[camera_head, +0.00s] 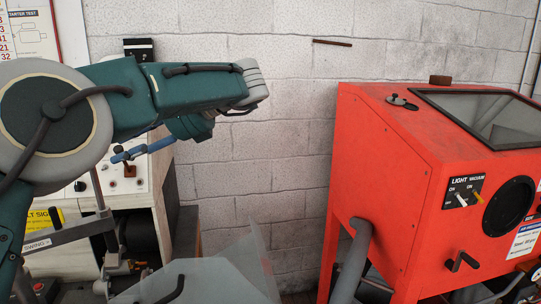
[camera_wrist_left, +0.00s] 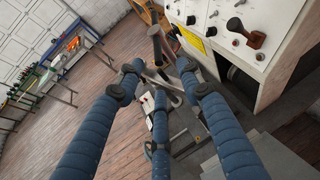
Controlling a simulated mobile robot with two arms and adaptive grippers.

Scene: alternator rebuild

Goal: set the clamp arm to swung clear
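A grey metal bar with a white label (camera_head: 68,232), likely the clamp arm, reaches across the front of the white test bench at the lower left in the head view. In the left wrist view, a dark cylindrical handle (camera_wrist_left: 155,45) on a grey rod stands just past my fingertips; I cannot tell if it belongs to that bar. My left gripper (camera_wrist_left: 158,78) has its three blue fingers spread, with nothing visibly held. In the head view, my arm hides most of the left gripper; a blue finger (camera_head: 145,149) shows before the bench panel. My right gripper is not in view.
The white bench (camera_wrist_left: 265,38) has knobs and a dark opening. A clear guard (camera_head: 215,280) with a dark handle stands at the bottom centre. A red blast cabinet (camera_head: 385,200) fills the right side.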

